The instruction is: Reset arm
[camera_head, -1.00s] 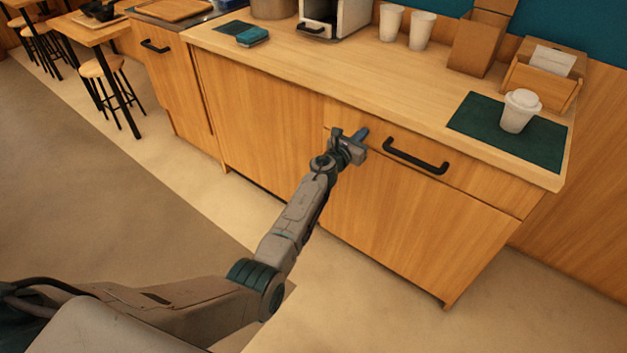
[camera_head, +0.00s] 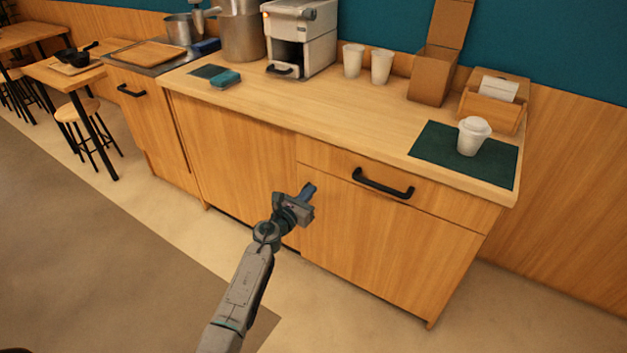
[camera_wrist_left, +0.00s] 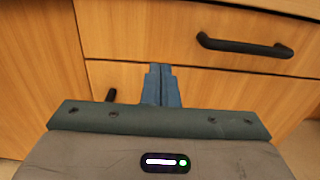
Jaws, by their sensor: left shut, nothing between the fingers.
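My left gripper (camera_head: 308,191) is in front of the wooden counter (camera_head: 225,150), left of and slightly below the drawer's black handle (camera_head: 383,183). Its blue fingers also show in the left wrist view (camera_wrist_left: 161,84); they are together with nothing between them. The black handle is at the upper right there (camera_wrist_left: 245,45), apart from the fingers. The drawer (camera_head: 430,200) looks closed. My right gripper is not in any view.
On the counter a lidded white cup (camera_head: 473,136) stands on a dark green mat (camera_head: 432,145). Two white cups (camera_head: 353,60), a cardboard box (camera_head: 432,78), a white machine (camera_head: 312,45) and a teal cloth (camera_head: 225,80) are also there. Stools (camera_head: 85,115) stand at left. The floor in front is clear.

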